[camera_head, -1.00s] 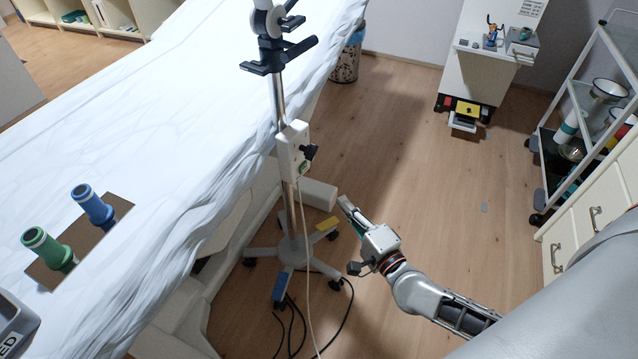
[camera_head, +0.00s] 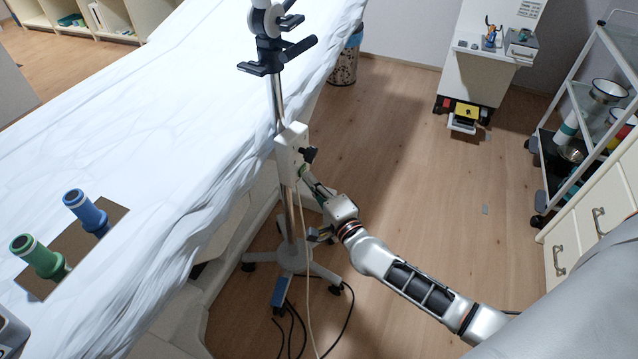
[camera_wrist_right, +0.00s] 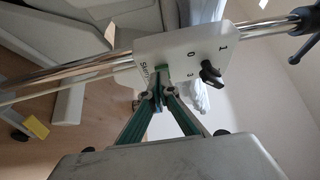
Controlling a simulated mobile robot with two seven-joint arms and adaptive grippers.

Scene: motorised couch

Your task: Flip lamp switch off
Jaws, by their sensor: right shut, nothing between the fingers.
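The lamp's white control box (camera_head: 291,146) is fixed to the upright metal pole of the stand. It has a black knob (camera_head: 308,155) on its side; the box (camera_wrist_right: 180,50) also shows in the right wrist view, with the markings 1, 0 and 3 around the black knob (camera_wrist_right: 210,73). My right gripper (camera_head: 304,174) is shut and empty, its tips at the lower part of the box. In the wrist view the shut fingertips (camera_wrist_right: 161,76) cover the box's lower edge, left of the knob. A small green part there is mostly hidden; I cannot tell whether the tips touch it.
A couch with a white sheet (camera_head: 150,110) lies left of the pole. A cable hangs from the box, and the wheeled stand base (camera_head: 292,256) has cables around it. A trolley (camera_head: 585,110) and drawers stand at the right.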

